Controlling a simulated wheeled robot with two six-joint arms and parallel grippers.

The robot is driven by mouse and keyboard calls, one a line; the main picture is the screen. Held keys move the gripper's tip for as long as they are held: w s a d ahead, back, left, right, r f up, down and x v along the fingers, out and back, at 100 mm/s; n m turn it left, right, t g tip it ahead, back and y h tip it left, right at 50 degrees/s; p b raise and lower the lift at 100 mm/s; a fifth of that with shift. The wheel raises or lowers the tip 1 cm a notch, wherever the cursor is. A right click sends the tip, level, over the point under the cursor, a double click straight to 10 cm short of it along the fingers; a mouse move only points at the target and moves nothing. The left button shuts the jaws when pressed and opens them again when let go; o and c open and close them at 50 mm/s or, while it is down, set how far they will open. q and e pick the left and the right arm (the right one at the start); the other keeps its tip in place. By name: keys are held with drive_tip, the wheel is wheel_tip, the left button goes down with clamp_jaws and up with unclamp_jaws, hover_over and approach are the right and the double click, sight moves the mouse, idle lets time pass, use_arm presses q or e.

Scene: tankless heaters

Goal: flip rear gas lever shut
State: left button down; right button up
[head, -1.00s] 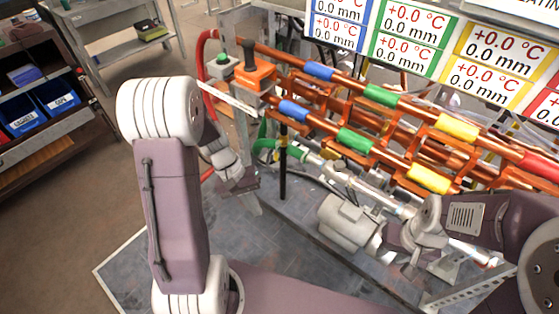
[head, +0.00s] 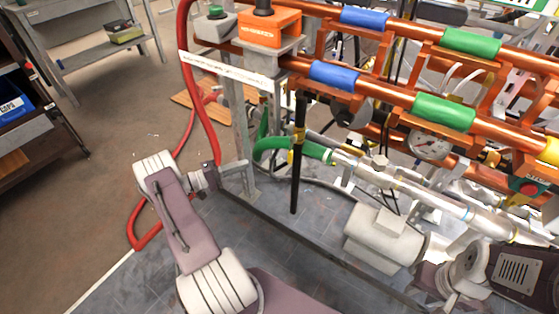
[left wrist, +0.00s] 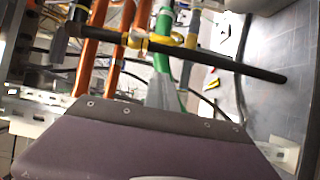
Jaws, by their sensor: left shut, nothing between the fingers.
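My left gripper (head: 236,178) is shut and empty, left of a black upright pipe (head: 298,165) and apart from it in the head view. Its pale fingers (left wrist: 165,95) show in the left wrist view, below the same pipe (left wrist: 240,65). Small yellow parts (head: 298,137) sit on this pipe, and yellow fittings (left wrist: 172,40) show along it in the left wrist view. Which of them is the rear gas lever, and its position, I cannot tell clearly. My right wrist (head: 432,284) is at the lower right; its fingers are not clear.
A green hose bend (head: 270,147) lies just behind the black pipe. A grey frame post (head: 242,140) and a red hose (head: 197,100) stand close to my left gripper. Copper pipes with coloured sleeves (head: 443,112) cross above. A grey motor (head: 385,238) sits to the right.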

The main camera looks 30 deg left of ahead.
use_arm(q)
drive_tip(key=b, duration=0.4)
approach(291, 151)
drive_tip(key=w+a+f, duration=0.2)
drive_tip(key=w+f, duration=0.2)
drive_tip(key=w, duration=0.1)
drive_tip(key=shift+w+d+r, duration=0.1)
drive_tip(key=shift+w+d, duration=0.05)
drive_tip(key=shift+d, duration=0.8)
drive_tip(key=shift+w+d+r, duration=0.1)
drive_tip(key=shift+d, duration=0.8)
drive_tip(key=shift+f, duration=0.1)
